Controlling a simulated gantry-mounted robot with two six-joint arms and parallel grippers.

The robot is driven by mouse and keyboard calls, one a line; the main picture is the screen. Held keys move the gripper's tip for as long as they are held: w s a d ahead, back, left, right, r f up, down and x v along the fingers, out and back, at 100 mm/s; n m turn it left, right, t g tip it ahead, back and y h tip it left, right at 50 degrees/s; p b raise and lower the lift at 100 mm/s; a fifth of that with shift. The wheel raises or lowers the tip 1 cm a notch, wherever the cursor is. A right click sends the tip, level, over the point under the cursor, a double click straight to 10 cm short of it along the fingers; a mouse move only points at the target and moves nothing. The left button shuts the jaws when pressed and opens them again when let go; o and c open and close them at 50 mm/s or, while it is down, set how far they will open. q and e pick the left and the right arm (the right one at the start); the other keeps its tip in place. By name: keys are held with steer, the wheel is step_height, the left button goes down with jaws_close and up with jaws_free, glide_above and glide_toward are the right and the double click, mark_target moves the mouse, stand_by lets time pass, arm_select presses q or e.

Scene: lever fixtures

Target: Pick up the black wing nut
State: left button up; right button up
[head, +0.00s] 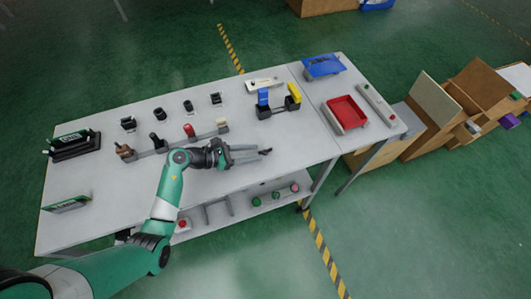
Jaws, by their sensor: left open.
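My left gripper (260,151) reaches over the table from the lower left, its fingers pointing right above the bare front middle part. Its fingers look apart. A small dark shape shows at the fingertips; I cannot tell whether it is a part of the gripper or a separate piece. Several small black parts stand in a row at the back of the table, such as a left one (128,123) and a right one (216,99). They are too small for me to tell which is the black wing nut. My right gripper is not in view.
The white table (95,215) carries a bar fixture with a red-topped lever (189,130) just behind my gripper. A blue and yellow fixture (278,101) stands farther right. A red tray (346,112) and a blue tray (322,66) are at the right end.

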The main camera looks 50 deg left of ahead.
arm_select(q)
steer(key=shift+w+d+f, duration=0.25)
steer(key=shift+w, duration=0.3)
steer(key=shift+c, duration=0.3)
jaws_close()
steer(key=shift+r, duration=0.1)
steer(key=shift+r, duration=0.3)
step_height(320, 180, up, 3)
steer(key=shift+f+p, duration=0.15)
steer(key=shift+p, duration=0.95)
steer(key=s+d+r+p, duration=0.6)
steer(key=s+d+r, duration=0.3)
steer(key=s, duration=0.1)
steer(key=shift+s+r+p, duration=0.25)
steer(key=shift+s+p, duration=0.1)
steer(key=shift+p, duration=0.05)
